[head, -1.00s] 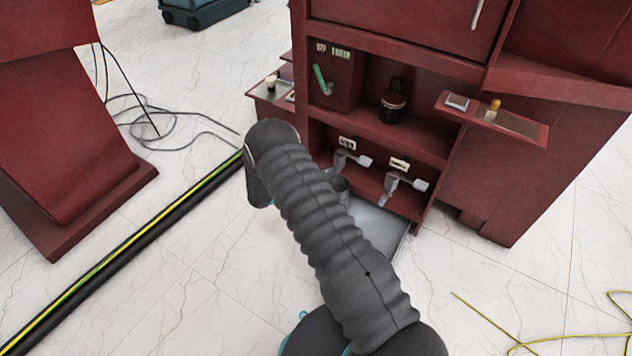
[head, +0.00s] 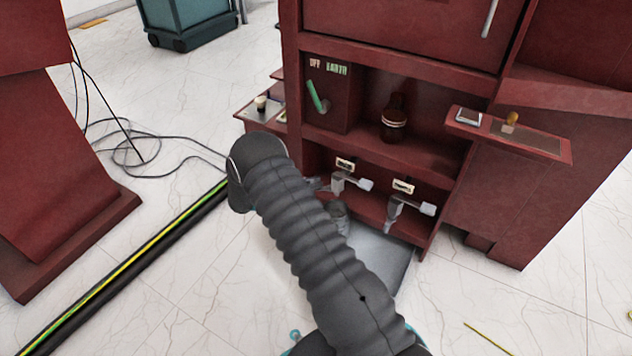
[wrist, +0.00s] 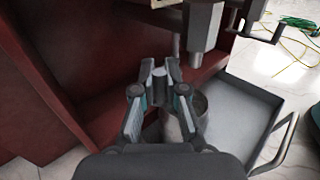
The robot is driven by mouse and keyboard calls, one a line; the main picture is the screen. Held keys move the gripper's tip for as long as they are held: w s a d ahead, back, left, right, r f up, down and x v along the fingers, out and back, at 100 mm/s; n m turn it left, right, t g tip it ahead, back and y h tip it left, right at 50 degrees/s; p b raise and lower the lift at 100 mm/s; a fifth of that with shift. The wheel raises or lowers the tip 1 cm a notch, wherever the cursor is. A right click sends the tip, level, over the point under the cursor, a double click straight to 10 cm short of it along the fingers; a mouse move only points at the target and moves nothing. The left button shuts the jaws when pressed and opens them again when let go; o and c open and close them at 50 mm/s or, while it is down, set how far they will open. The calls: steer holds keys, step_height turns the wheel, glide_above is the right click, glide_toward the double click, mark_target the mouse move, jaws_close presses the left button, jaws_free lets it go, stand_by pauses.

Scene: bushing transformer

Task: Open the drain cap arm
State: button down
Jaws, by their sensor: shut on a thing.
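In the wrist view my gripper (wrist: 160,78) is shut with a small grey piece (wrist: 160,73) between its fingertips. It looks like part of the drain cap arm, but most of it is hidden by the fingers. A grey valve body (wrist: 203,25) hangs above and to the right of the fingers. In the head view two grey drain valves stick out under small white labels, the left valve (head: 340,184) and the right valve (head: 402,210). My own arm covers most of my gripper there.
A grey tray (wrist: 240,118) with a handle lies under the valves, and a dark cup (wrist: 200,106) stands beside my fingers. The red cabinet wall (wrist: 75,55) is close on the left. A brown bottle (head: 394,118) stands on the shelf above.

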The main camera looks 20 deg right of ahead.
steer(key=shift+w+d, duration=0.1)
steer(key=shift+w, duration=0.25)
stand_by(0.3)
steer(key=c, duration=1.2)
jaws_free()
steer(key=a, duration=1.2)
